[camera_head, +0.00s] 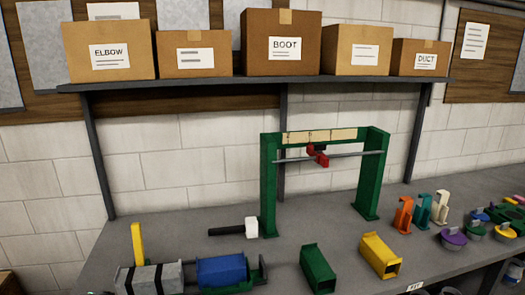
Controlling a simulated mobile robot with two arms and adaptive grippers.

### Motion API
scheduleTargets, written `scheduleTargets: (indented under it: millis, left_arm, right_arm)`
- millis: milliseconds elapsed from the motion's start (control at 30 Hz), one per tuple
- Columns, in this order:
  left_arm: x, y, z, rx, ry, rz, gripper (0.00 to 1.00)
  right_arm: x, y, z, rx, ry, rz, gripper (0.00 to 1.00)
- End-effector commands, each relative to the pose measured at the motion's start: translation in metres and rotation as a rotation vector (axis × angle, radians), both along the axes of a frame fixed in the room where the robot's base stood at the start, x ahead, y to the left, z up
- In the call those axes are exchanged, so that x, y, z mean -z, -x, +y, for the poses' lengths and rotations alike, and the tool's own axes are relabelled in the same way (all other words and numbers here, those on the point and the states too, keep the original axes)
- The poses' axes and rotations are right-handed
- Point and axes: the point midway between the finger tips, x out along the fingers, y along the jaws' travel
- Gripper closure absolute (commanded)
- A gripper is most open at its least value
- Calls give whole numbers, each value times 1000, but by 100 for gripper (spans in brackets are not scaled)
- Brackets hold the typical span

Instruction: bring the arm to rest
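Neither of my grippers nor my arms shows in the head view. The grey workbench (205,224) carries a green frame (269,188) with a thin grey bar across it. A red piece (320,157) sits on that bar near its middle. A green rectangular duct piece (318,268) and a yellow one (380,256) lie on the bench in front of the frame. A blue piece (221,270) and a grey piece with black bands (150,279) rest at the front left.
A mallet (251,227) lies left of the frame, near a yellow upright (138,244). Orange (403,214), teal and cream pieces stand at right, beside several round colored items (454,238). A shelf (250,80) with several cardboard boxes hangs above the bench.

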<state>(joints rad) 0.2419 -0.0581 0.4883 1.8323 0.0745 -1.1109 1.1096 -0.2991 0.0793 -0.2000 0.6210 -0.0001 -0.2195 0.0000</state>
Motion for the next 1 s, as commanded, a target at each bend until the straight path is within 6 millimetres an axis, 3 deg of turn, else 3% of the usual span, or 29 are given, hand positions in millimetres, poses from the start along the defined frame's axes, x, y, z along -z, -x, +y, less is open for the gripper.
scheduleTargets:
  millis: [33,200,300,500,833,1000]
  left_arm:
    - [16,27,-17,117,-127,92,100]
    - [56,114,-81,563,-482,355,100]
    - [70,160,-113,794,-616,453,100]
    - [83,228,-155,1122,-758,552,100]
    - [84,316,-201,1527,-868,609,100]
    - [124,308,-202,1546,-863,622,100]
  right_arm:
    - [0,0,0,0,0,0,60]
    - [0,0,0,0,0,1,60]
    - [0,0,0,0,0,1,60]
    - [0,1,0,0,0,2,60]
    - [0,1,0,0,1,3,60]
    - [7,2,-1,0,1,4,60]
